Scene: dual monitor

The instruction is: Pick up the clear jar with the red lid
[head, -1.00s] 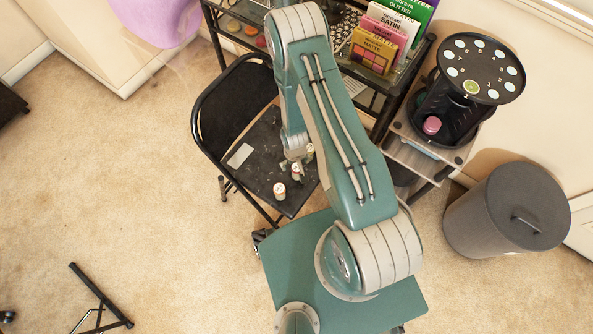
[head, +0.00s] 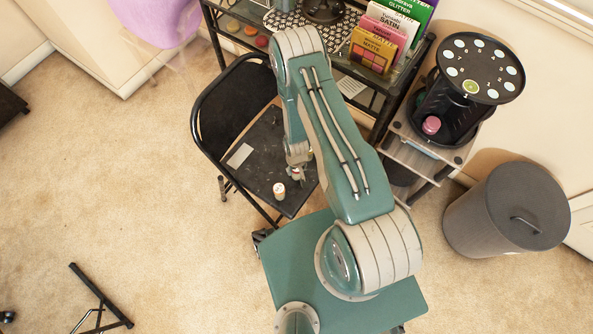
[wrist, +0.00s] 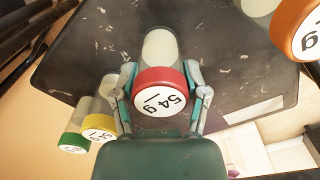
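The clear jar with the red lid (wrist: 160,92) is in the middle of the wrist view. Its pale body extends away from me, and its lid carries a white label with printed figures. My gripper (wrist: 161,76) has one finger on each side of it, close against the lid. The fingers look shut on it. In the head view, my gripper (head: 297,172) is over the small black table (head: 262,145), and it mostly hides this jar. I cannot tell whether the jar's base touches the tabletop.
An orange-lidded jar (wrist: 297,35) stands close by at the upper right of the wrist view. Yellow-lidded (wrist: 100,130) and green-lidded (wrist: 75,142) jars are at the lower left. A black chair back (head: 225,115) borders the table. A shelf with boxes (head: 372,50) stands behind.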

